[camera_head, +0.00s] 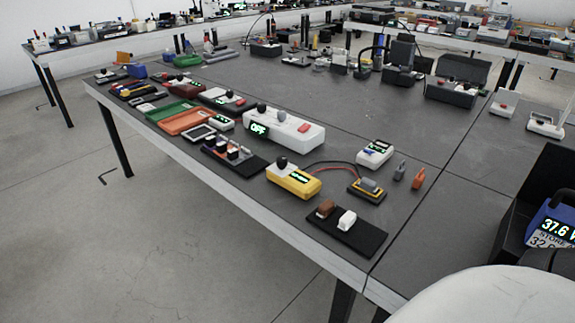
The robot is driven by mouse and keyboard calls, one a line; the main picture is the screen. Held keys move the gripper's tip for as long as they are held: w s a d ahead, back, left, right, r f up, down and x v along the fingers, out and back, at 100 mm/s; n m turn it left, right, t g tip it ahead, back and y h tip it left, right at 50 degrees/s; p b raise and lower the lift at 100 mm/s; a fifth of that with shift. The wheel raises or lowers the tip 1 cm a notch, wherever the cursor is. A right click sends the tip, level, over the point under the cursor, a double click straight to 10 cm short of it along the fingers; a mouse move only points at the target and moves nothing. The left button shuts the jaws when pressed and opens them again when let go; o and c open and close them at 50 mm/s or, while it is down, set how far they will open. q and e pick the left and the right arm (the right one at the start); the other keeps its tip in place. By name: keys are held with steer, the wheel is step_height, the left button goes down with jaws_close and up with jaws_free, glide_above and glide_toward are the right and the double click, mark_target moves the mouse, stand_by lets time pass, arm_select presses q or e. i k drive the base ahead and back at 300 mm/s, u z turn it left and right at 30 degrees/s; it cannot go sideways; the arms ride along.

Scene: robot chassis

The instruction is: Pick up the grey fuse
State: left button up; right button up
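A small grey upright piece (400,170), which looks like the grey fuse, stands on the dark table toward the right front. It is just left of a similar orange piece (418,178), with a small gap between them. Both are too small to make out in detail. Another grey part (370,186) sits on a small yellow and black device to the left. Neither of my grippers is in view.
A white meter (375,153) stands left of the grey piece. A yellow box (293,180) with red and black wires and a black base (362,238) with brown and white blocks lie nearer the front edge. A blue device (552,222) is at the right. The table right of the orange piece is clear.

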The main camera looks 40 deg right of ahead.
mark_target(365, 184)
steer(key=u, duration=0.35)
steer(key=i, duration=1.85)
steer(key=z, duration=2.85)
